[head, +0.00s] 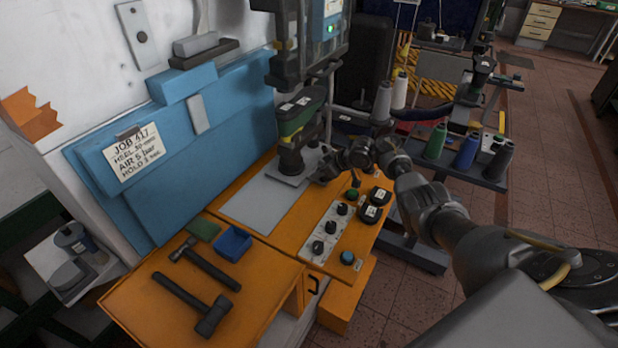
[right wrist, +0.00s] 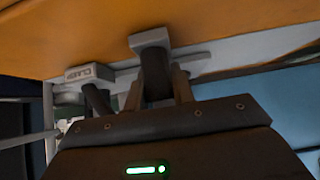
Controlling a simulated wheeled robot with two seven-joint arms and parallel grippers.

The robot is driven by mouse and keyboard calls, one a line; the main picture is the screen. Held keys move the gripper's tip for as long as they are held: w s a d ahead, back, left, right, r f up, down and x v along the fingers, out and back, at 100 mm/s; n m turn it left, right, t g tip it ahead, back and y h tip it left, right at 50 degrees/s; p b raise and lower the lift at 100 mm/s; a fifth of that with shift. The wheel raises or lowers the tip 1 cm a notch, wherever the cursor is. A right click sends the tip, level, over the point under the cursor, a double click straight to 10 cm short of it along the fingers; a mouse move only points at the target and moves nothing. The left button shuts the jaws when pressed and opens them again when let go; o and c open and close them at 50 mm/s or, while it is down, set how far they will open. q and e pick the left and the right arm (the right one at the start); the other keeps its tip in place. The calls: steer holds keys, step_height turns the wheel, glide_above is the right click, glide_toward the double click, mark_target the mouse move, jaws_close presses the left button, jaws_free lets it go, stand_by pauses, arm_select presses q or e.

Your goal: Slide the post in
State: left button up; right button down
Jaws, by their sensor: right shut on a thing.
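The dark shoe last (head: 303,112) with green and yellow parts sits on a dark post (head: 290,160), upright on a light plate on the orange bench, under the machine head. My right gripper (head: 325,170) is low, just right of the post. In the right wrist view my right gripper (right wrist: 158,92) is shut on a dark handle (right wrist: 154,72) with a grey block (right wrist: 150,39) at its end. I cannot tell how this handle joins the post. Next to it is a grey block marked CLAMP (right wrist: 90,72) on a dark stem. My left gripper is out of view.
The machine head (head: 305,45) hangs over the last. A control panel (head: 325,235) with knobs is on the bench front. A rack of thread spools (head: 465,152) stands to the right. The light plate (head: 262,200) is bare in front.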

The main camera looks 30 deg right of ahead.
steer(key=shift+w+d+r, duration=0.1)
steer(key=shift+d+r, duration=0.05)
steer(key=shift+d, duration=0.1)
steer(key=c, duration=1.4)
jaws_free()
steer(key=shift+c, duration=0.2)
steer(key=shift+o, duration=1.3)
steer(key=shift+w+d, duration=0.1)
steer(key=shift+f, duration=0.2)
steer(key=shift+r, duration=0.15)
steer(key=v, duration=1)
steer(key=shift+s+r+p, duration=0.15)
steer(key=shift+s+p, duration=0.15)
steer(key=shift+p, duration=0.05)
